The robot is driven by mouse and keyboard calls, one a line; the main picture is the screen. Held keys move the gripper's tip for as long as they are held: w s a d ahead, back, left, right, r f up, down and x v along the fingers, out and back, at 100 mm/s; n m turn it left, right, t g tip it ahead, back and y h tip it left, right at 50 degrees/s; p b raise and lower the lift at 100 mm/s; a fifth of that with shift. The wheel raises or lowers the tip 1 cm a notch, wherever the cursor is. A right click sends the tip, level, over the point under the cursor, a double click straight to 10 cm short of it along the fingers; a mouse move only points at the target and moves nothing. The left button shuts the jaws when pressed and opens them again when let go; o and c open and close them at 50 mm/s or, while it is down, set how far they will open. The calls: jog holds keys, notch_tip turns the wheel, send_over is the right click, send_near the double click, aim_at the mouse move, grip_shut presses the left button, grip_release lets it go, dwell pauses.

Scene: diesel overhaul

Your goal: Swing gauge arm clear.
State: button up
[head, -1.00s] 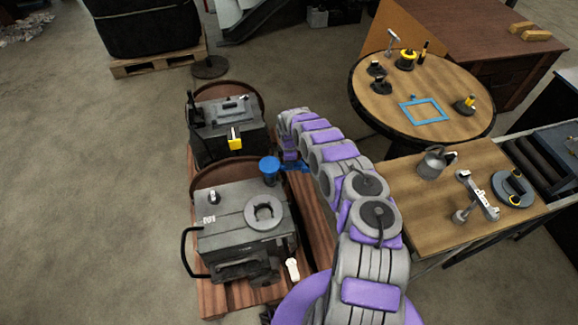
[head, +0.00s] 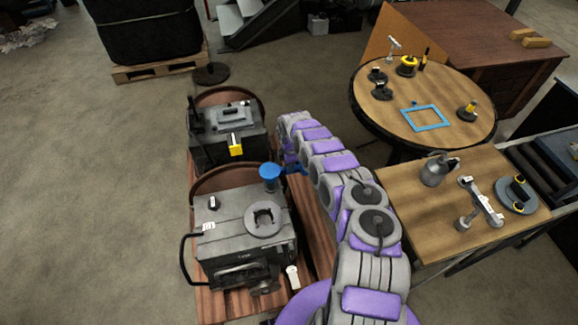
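I cannot tell for sure which part is the gauge arm. A blue round cup-like piece with a short blue arm (head: 271,173) stands out at the gap between the front engine block (head: 232,235) and the rear engine block (head: 222,128). My gripper (head: 290,158) is at the end of my grey and purple arm, beside this blue piece. The fingers are too small and hidden to show whether they hold it. The front block has a grey ring on top (head: 265,219) and a white lever (head: 292,276) at its side. The rear block carries a yellow-and-white piece (head: 235,144).
Both blocks stand on a brown wooden pallet (head: 210,302). At right, a wooden bench (head: 408,208) holds a jug (head: 438,170) and a white jointed arm (head: 484,203). A round table (head: 390,118) bears a blue frame (head: 425,118).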

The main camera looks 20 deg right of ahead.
jog(key=shift+o, duration=1.3)
jog(key=shift+s, duration=0.1)
notch_tip(320, 180, up, 17)
jog(key=p, duration=0.2)
jog(key=shift+r, duration=0.15)
